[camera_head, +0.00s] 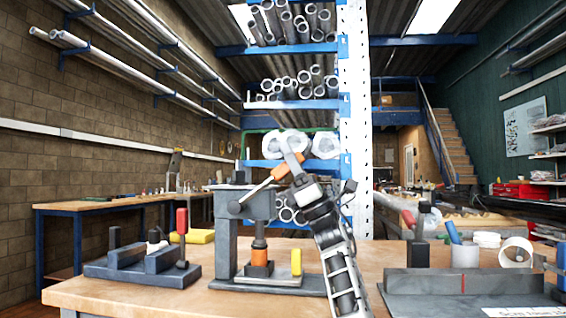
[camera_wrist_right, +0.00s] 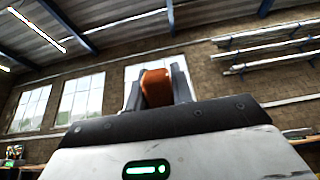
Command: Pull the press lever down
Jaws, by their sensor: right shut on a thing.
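The grey press (camera_head: 226,240) stands on the wooden bench near the middle of the head view. Its orange-handled lever (camera_head: 258,189) slants up and to the right from a pivot on the press head. My right gripper (camera_head: 287,165) is shut on the upper end of the lever's handle. In the right wrist view the orange handle (camera_wrist_right: 157,88) sits between the two grey fingers. My left gripper is not in view.
A dark fixture (camera_head: 140,268) with a red-handled part stands left of the press. A yellow piece (camera_head: 296,262) stands upright on the right of the press base. A grey tray (camera_head: 465,283), a cup with a blue-handled tool and white rolls are at right.

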